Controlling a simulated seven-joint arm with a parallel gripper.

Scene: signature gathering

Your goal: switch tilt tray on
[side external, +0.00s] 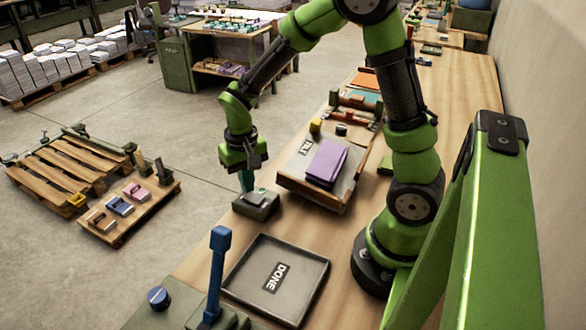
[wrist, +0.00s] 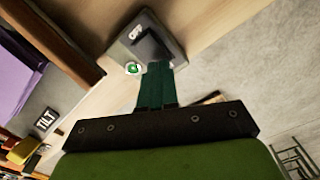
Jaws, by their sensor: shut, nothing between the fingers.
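The tilt tray (side external: 342,193) is a grey tray on the bench, with a purple stack (side external: 326,163) on it and a label reading TILT. In the wrist view, part of the purple stack (wrist: 15,75) and the TILT label (wrist: 45,119) show at the left. A small grey switch box (side external: 256,207) sits left of the tray near the bench edge. The wrist view shows the box (wrist: 123,52) with an OFF label and a round green mark (wrist: 133,68). My gripper (side external: 247,187) is shut and empty, its teal fingertips (wrist: 158,68) over the box beside the green mark. Contact is unclear.
An empty tray marked DONE (side external: 235,280) lies nearer the camera, beside a blue upright lever (side external: 217,265) and a blue knob (side external: 158,297). A yellow block (side external: 316,125) stands behind the tilt tray.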

